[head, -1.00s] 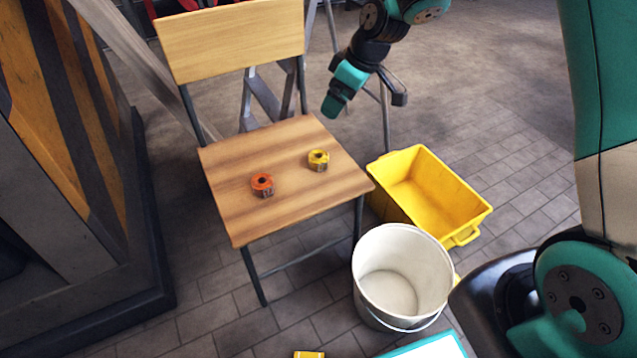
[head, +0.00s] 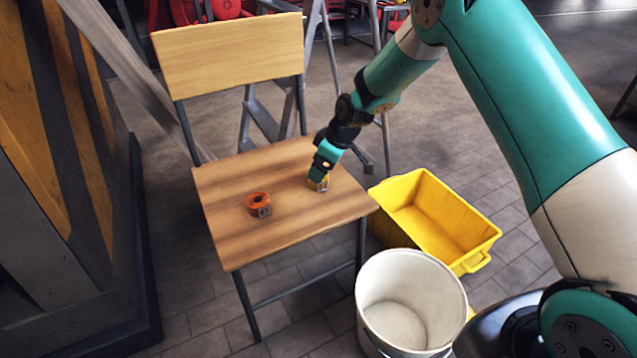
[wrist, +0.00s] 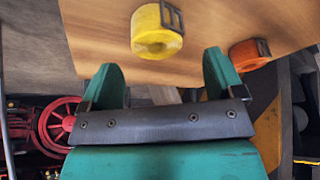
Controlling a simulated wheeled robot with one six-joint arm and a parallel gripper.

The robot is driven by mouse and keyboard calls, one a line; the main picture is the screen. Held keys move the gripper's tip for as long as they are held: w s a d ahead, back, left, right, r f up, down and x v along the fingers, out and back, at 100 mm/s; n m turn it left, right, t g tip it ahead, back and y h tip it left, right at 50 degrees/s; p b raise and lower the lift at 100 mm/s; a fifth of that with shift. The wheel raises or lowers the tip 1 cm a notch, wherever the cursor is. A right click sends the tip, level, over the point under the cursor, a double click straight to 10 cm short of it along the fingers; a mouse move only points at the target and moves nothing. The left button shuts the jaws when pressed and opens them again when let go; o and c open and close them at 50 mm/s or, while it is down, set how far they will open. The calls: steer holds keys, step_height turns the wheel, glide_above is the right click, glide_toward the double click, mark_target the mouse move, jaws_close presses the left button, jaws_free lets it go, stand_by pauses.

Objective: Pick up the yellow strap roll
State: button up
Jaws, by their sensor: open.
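The yellow strap roll (head: 318,184) sits on the wooden chair seat (head: 222,208), toward its right side, and is partly hidden behind my gripper in the head view. My gripper (head: 318,178) is just above it, pointing down. In the wrist view, the yellow roll (wrist: 157,36) with its dark buckle lies beyond and between the spread fingertips of my gripper (wrist: 160,65). The fingers are open with nothing held. Whether a finger touches the roll cannot be told.
An orange strap roll (head: 258,204) lies on the seat to the left. The chair backrest (head: 230,52) rises behind. A yellow crate (head: 478,262) and a white bucket (head: 410,304) stand on the floor to the right. A wooden trestle leg (head: 120,70) is behind the chair.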

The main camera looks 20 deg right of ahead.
mark_target(322, 186)
steer(key=b+x, duration=0.2)
steer(key=x, duration=0.3)
steer(key=shift+w+d+f, duration=0.1)
steer(key=shift+d+f, duration=0.05)
steer(key=shift+f, duration=0.05)
steer(key=shift+r, duration=0.1)
steer(key=c, duration=1.1)
steer(key=shift+o, duration=0.2)
